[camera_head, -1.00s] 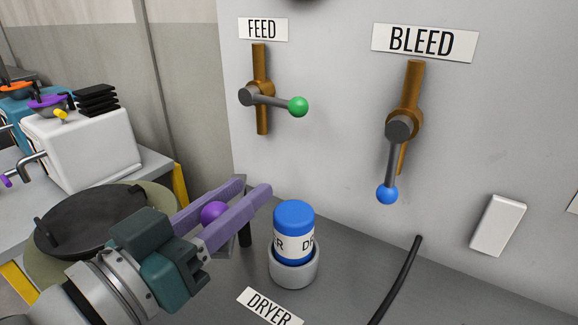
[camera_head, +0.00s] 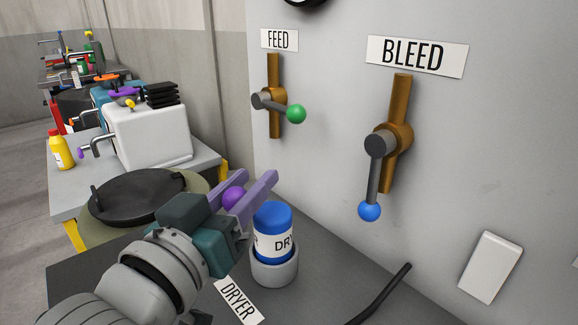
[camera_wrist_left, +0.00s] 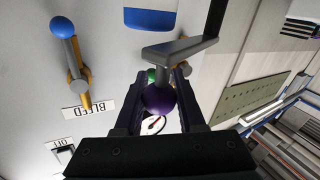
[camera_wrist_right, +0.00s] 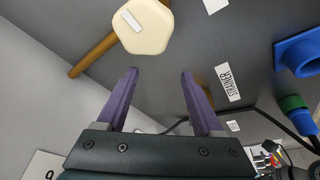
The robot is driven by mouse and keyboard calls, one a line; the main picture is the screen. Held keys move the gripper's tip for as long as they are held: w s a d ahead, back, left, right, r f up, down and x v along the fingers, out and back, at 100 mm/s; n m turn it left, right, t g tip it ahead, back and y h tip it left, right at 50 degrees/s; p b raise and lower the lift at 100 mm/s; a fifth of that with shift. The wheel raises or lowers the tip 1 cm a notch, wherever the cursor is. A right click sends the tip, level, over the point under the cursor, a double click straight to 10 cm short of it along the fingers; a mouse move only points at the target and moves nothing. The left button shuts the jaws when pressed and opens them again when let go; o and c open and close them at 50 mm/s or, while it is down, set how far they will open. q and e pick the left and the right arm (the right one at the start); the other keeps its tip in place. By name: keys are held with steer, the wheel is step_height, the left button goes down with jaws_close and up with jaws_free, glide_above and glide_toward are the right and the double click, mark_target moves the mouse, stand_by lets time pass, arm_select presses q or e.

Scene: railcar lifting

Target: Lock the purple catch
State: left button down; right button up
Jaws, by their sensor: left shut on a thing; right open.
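A purple ball (camera_head: 233,198), which looks like the knob of the purple catch, sits between the fingers of my left gripper (camera_head: 257,181) in the head view. In the left wrist view the purple ball (camera_wrist_left: 158,99) is at the end of a bent grey lever (camera_wrist_left: 180,48), with my left gripper's fingers on both sides of it. My left gripper is shut on this ball. The lever's mount is hidden in the head view. My right gripper (camera_wrist_right: 158,72) shows only in the right wrist view, open and empty.
A blue DRYER canister (camera_head: 273,232) stands in a grey cup just right of my left gripper. FEED valve (camera_head: 273,97) and BLEED valve (camera_head: 390,140) are on the wall. A black round lid (camera_head: 138,197) lies left. A cream hexagonal knob (camera_wrist_right: 143,25) is ahead of my right gripper.

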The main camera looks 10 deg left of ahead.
arm_select(q)
steer(key=shift+a+f, duration=0.15)
steer(key=c, duration=0.5)
jaws_free()
step_height(320, 180, up, 20)
steer(key=p, duration=0.4)
arm_select(e)
step_height(320, 180, up, 4)
steer(key=shift+r, duration=0.2)
arm_select(q)
steer(key=shift+c, duration=0.3)
